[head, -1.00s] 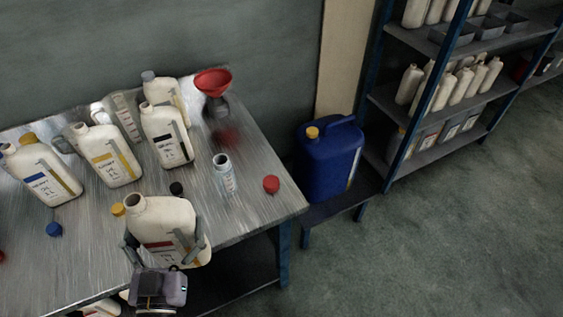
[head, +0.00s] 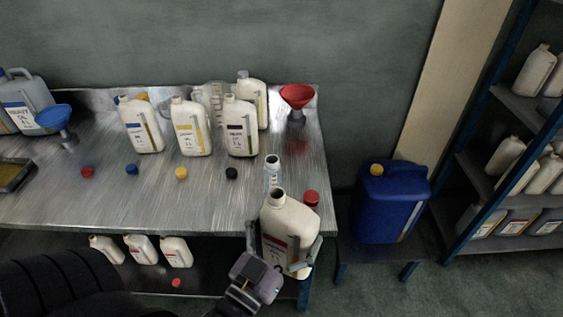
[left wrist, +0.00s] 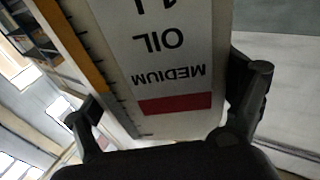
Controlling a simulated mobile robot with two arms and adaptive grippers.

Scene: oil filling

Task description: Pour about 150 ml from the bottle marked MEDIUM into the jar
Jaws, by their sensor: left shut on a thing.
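The cream MEDIUM bottle (head: 290,228) is at the table's front right edge, its mouth open and uncapped. It stands nearly upright in my left gripper (head: 282,262), whose fingers are shut on its sides. The left wrist view shows its label (left wrist: 165,70) upside down, reading MEDIUM OIL above a red band. My right gripper is not in view.
A red cap (head: 312,198) lies right of the bottle. Other bottles (head: 190,128), a clear jug (head: 212,98) and a red funnel (head: 297,98) stand at the back. Several caps lie midway. A blue canister (head: 390,205) stands right of the table.

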